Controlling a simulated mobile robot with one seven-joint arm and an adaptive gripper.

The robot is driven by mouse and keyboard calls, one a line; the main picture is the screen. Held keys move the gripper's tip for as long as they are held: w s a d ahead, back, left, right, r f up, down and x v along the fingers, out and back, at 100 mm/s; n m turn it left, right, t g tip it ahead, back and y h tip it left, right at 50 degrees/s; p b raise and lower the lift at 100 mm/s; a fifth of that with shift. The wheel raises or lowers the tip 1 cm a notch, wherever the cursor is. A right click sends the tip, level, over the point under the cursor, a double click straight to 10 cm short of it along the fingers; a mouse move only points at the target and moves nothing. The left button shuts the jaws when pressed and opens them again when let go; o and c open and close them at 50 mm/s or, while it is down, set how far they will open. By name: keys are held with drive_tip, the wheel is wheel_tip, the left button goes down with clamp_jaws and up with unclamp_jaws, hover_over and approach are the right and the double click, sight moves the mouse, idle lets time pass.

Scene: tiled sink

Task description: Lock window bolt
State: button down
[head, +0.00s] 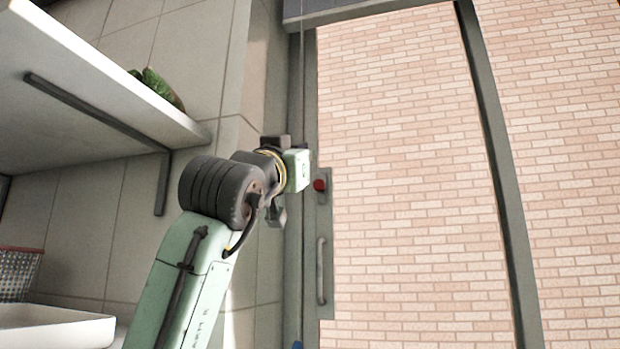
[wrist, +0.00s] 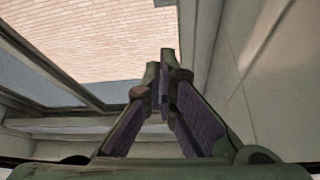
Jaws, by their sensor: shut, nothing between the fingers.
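The window bolt shows in the head view as a small red knob (head: 320,185) on a grey plate on the window frame's left upright. A grey pull handle (head: 321,271) sits just below it. My gripper shows in the wrist view (wrist: 163,75) with its fingers shut together and nothing between them. In the head view, my wrist is just left of the red knob, and the fingers are mostly hidden there. I cannot tell whether they touch the frame. The bolt cannot be made out in the wrist view.
The window (head: 410,180) looks onto a brick wall. A white shelf (head: 75,95) with a green plant (head: 158,87) juts out at upper left, with a dark bracket below. A white sink (head: 50,328) and a wire basket (head: 18,272) are at lower left. Tiled wall lies behind my arm.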

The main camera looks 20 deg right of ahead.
drive_tip(key=shift+r, duration=0.1)
idle(0.3)
wheel_tip(320, 180, up, 5)
drive_tip(key=p, duration=0.6)
hover_over(320, 186)
drive_tip(key=s, duration=0.3)
drive_tip(key=f, duration=0.2)
drive_tip(key=a+f, duration=0.1)
drive_tip(key=f, duration=0.1)
drive_tip(key=shift+w+a+f, duration=0.1)
drive_tip(key=shift+w, duration=0.15)
drive_tip(key=shift+w, duration=0.1)
